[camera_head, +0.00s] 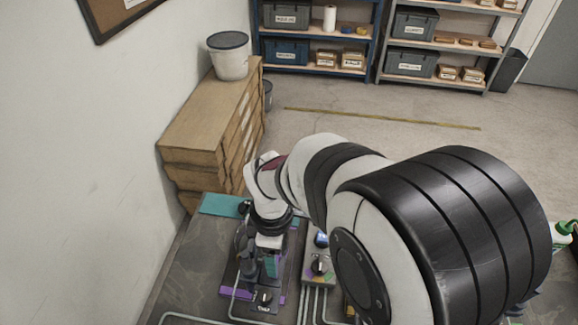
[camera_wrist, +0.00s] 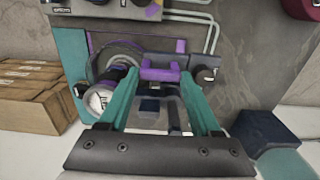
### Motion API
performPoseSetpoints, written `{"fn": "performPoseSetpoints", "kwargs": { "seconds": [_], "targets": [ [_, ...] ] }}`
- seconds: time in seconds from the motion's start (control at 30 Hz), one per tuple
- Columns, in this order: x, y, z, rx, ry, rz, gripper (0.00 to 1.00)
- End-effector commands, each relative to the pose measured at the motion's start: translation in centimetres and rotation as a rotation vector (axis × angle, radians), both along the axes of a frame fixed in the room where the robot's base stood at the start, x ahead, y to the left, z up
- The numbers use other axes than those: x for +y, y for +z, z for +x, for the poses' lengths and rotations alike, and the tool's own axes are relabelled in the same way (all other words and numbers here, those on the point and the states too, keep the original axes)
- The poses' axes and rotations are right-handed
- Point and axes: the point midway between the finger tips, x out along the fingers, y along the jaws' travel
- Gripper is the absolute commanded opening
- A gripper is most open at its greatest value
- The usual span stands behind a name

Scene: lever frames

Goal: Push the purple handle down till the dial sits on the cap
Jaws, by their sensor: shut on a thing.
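The purple handle (camera_wrist: 160,73) is a short bar at the top middle of the wrist view. My gripper (camera_wrist: 160,77) has teal fingers on either side of the bar and is shut on it. In the head view my gripper (camera_head: 269,263) is low over the lever frame, and the arm hides much of it. A round white-faced dial (camera_wrist: 100,98) shows left of my fingers, partly behind the left one. I cannot make out the cap, or whether the dial touches it.
A control box with a knob (camera_head: 318,265) stands right of the frame, with grey pipes (camera_head: 308,303) in front. Cardboard boxes (camera_head: 205,130) are stacked by the wall, with a white bucket (camera_head: 229,58) on top. A dark blue block (camera_wrist: 268,130) lies right of my fingers.

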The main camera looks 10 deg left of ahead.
Motion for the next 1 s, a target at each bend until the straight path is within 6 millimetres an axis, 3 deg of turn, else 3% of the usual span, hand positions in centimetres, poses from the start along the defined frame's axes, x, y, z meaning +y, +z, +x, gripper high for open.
{"fn": "performPoseSetpoints", "kwargs": {
  "seconds": [0.07,0.1,0.27,0.67,0.77,1.0],
  "targets": [
    [-0.1,-0.2,0.0,0.000,0.003,-0.003,0.00],
    [-0.1,-0.2,0.0,0.001,0.003,-0.003,0.68],
    [-0.1,-0.3,-0.1,0.004,0.002,-0.004,0.95],
    [-0.1,0.4,0.0,0.001,0.001,-0.002,0.95],
    [0.0,2.2,0.1,-0.002,0.002,0.000,0.95],
    [0.0,9.9,0.1,-0.004,0.002,0.001,0.95]
  ]
}}
